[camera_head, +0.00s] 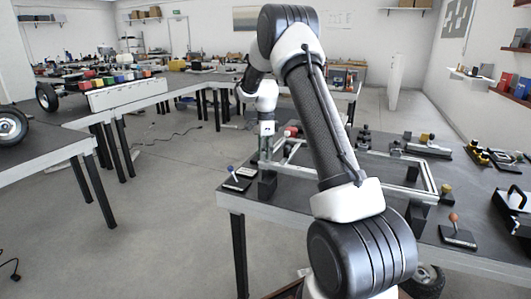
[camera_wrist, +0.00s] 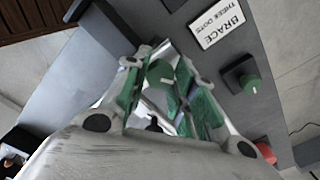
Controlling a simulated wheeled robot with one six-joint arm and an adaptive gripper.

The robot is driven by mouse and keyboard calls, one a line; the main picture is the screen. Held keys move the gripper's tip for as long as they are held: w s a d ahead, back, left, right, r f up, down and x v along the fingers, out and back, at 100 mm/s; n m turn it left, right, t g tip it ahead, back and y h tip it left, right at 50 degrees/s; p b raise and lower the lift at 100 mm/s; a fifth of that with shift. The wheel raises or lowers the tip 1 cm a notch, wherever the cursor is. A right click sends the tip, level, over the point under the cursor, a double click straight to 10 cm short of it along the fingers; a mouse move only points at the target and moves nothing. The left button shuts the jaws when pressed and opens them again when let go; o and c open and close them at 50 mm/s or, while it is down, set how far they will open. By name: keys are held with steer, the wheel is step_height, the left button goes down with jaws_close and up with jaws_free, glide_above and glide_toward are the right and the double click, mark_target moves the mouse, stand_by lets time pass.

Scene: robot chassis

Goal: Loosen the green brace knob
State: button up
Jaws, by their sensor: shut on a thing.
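In the wrist view, a green knob (camera_wrist: 160,73) sits between the fingers of my gripper (camera_wrist: 162,68), near the fingertips. My gripper is shut on this knob; the fingers show green inner faces on both sides of it. A white label reading "BRACE" (camera_wrist: 217,22) lies on the dark surface at the upper right. A second green knob (camera_wrist: 250,83) stands on a dark block to the right, apart from my fingers. In the head view, my gripper (camera_head: 266,147) is low at the left part of the metal frame (camera_head: 300,155), and the held knob is not distinguishable there.
A red knob (camera_wrist: 265,152) is at the lower right of the wrist view. On the table in the head view, a blue-tipped lever (camera_head: 232,171) stands left of the frame and an orange-topped lever (camera_head: 454,220) at the right. Shelves line the right wall.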

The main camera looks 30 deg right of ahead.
steer(key=n, duration=0.6)
steer(key=shift+n, duration=0.3)
steer(key=n, duration=1.2)
steer(key=shift+n, duration=0.3)
steer(key=n, duration=0.6)
steer(key=shift+r, duration=0.1)
steer(key=o, duration=1)
steer(key=shift+o, duration=0.2)
